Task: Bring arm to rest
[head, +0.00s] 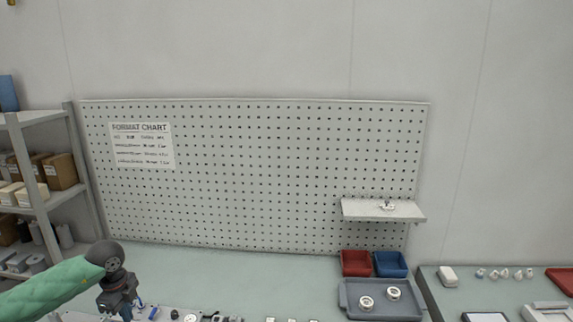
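My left arm, in a green sleeve, comes in at the lower left of the head view. Its dark wrist leads down to my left gripper (123,314), which is low over the left end of the table (235,270). The gripper is small and runs to the bottom edge, so I cannot tell whether its fingers are open or hold anything. My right arm and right gripper are not in view.
Several small parts line the table's front, beside the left gripper. A grey tray (352,303) with two white rings stands at the right, before a red bin (355,263) and a blue bin (390,264). A pegboard (260,180) with a small shelf (355,209) stands behind.

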